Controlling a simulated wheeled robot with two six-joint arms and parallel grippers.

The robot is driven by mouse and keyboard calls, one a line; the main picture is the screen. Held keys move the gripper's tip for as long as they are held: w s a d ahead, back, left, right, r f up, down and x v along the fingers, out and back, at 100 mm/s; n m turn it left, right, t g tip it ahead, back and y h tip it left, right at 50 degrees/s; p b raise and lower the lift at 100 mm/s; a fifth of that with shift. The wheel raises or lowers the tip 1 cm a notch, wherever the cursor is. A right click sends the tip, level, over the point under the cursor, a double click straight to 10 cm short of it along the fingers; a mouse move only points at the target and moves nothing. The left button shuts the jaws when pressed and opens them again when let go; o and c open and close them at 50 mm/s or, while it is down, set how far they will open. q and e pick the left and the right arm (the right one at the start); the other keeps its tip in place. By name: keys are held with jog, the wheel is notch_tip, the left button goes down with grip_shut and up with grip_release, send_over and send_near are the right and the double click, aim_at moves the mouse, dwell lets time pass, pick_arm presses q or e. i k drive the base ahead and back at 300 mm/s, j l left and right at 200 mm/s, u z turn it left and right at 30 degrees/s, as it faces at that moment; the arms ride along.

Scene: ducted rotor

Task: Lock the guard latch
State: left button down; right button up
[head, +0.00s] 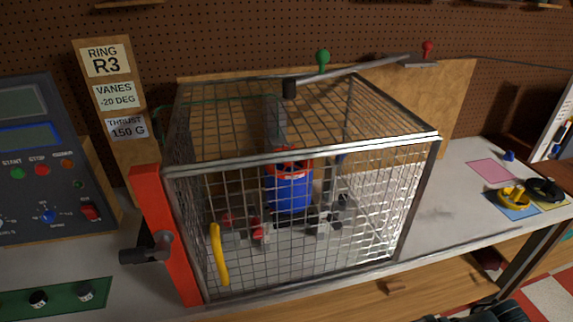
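The guard is a wire-mesh cage (300,148) with a grey metal frame. Its front mesh is down over the opening and carries a yellow handle (219,255) at its lower left. A red upright post (166,205) stands along the cage's left front edge. A dark grey latch lever (147,250) sits on this post, with its grip pointing left, away from the mesh. Whether the latch engages the front mesh cannot be told. My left gripper is not in view. A dark part of my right arm shows at the bottom right edge; its fingers cannot be made out.
A blue and red ducted rotor (290,188) stands inside the cage. A control console (38,160) is at the left, and a green panel with knobs (60,297) is below it. Yellow and black parts lie on coloured mats at the right. The bench right of the cage is mostly clear.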

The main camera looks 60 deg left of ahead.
aim_at(162, 252)
jog(key=u, duration=1.3)
jog(key=k, duration=0.65)
jog(key=u, duration=1.55)
jog(key=l+u, duration=0.45)
jog(key=i+l, duration=0.35)
